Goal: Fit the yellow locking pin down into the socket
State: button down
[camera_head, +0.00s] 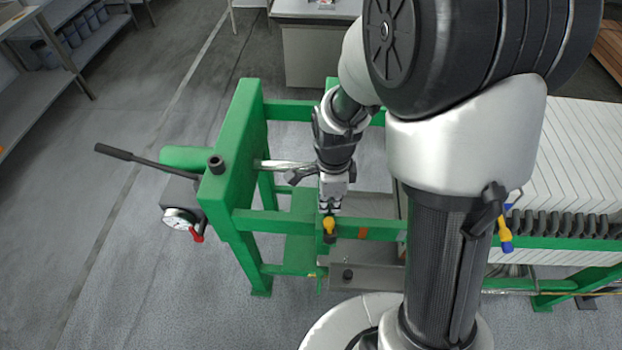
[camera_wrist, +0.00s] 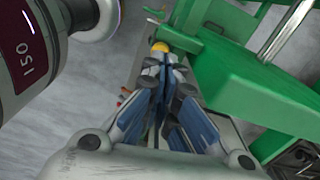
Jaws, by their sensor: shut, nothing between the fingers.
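The yellow locking pin (camera_head: 329,224) stands about upright at the green front rail, with a dark collar (camera_head: 329,239) under its yellow head. I cannot tell how deep it sits or whether that collar is the socket. My gripper (camera_head: 329,209) is shut and empty, pointing down just above the yellow head. In the wrist view the shut fingertips (camera_wrist: 166,66) lie close to the pin's yellow knob (camera_wrist: 160,46), and the fingers hide what is below it. Whether they touch the knob cannot be told.
A green press frame (camera_head: 236,140) surrounds the spot, with a black lever (camera_head: 140,160) and a gauge (camera_head: 180,219) at left. A grey plate (camera_head: 375,277) with a dark round fitting (camera_head: 347,274) lies in front. White filter plates (camera_head: 570,150) stand at right.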

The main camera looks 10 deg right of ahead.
aim_at(329, 222)
jog(key=shift+d+f+b, duration=0.2)
jog(key=shift+f+b, duration=2.15)
jog(key=shift+f, duration=0.6)
jog(key=shift+f+b, duration=0.35)
jog(key=shift+f, duration=0.15)
jog(key=shift+r, duration=0.2)
notch_tip(329, 222, up, 3)
jog(key=p, duration=0.2)
jog(key=shift+f+p, duration=0.1)
jog(key=shift+p, duration=0.25)
jog(key=shift+w+r, duration=0.1)
jog(key=shift+r, duration=0.15)
notch_tip(329, 222, up, 11)
jog(key=s+r+n+t, duration=0.2)
jog(key=s+r+n, duration=0.2)
jog(key=s+n, duration=0.3)
jog(key=s+r+n+t+b, duration=0.1)
jog(key=s+r+n, duration=0.4)
jog(key=n, duration=0.8)
jog(key=s+t, duration=0.1)
jog(key=s, duration=0.2)
jog(key=shift+r+t, duration=0.25)
jog(key=shift+t, duration=0.05)
